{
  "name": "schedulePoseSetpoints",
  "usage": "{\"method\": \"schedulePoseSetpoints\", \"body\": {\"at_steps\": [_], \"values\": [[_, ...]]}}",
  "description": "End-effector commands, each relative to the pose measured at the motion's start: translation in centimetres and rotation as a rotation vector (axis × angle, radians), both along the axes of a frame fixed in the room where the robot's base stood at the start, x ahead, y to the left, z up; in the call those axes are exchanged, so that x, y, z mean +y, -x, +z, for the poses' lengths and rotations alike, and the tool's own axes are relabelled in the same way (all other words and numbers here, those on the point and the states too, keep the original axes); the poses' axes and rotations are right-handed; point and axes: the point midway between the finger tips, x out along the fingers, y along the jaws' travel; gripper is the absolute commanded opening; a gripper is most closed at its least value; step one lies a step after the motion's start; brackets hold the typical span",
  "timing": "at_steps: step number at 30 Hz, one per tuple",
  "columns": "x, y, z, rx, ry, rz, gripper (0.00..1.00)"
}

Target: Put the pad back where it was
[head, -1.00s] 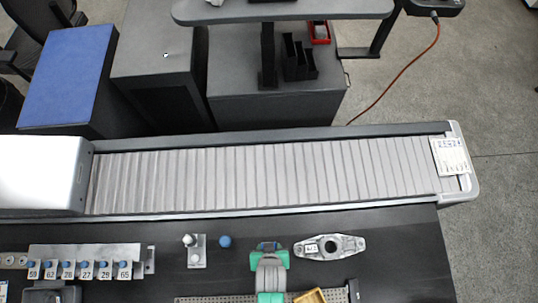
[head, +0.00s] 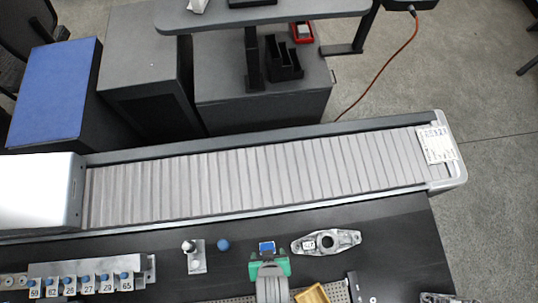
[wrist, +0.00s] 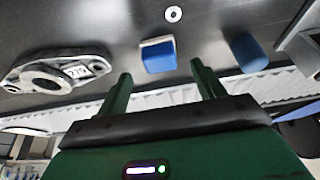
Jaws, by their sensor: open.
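A small blue block with a pale edge, which may be the pad, lies on the dark bench top in the wrist view (wrist: 158,55), just beyond my fingertips. In the head view the blue block (head: 266,247) shows at the far edge of my green gripper (head: 269,262). In the wrist view my gripper (wrist: 162,76) is open, its two green fingers apart with nothing between them. The block looks clear of both fingers. I cannot tell the height of the fingers above the bench.
A blue rounded piece (head: 223,244) stands left of the block, beside a metal bracket (head: 196,256). A grey flanged casting (head: 326,242) lies to the right. A numbered rack (head: 85,278) is at left, a yellow tray (head: 312,294) in front. The conveyor (head: 260,180) runs behind.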

Motion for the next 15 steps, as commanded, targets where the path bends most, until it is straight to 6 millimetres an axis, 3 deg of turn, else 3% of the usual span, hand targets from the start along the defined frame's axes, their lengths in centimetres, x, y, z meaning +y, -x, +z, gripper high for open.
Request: {"method": "schedulePoseSetpoints", "body": {"at_steps": [1, 6, 15], "values": [[0.0, 0.6, 1.6, 0.0, 0.0, 0.0, 0.68], [-0.1, 1.9, 4.6, 0.0, 0.0, 0.0, 0.68], [-0.1, 2.5, 6.0, 0.0, 0.0, 0.0, 0.68]]}}
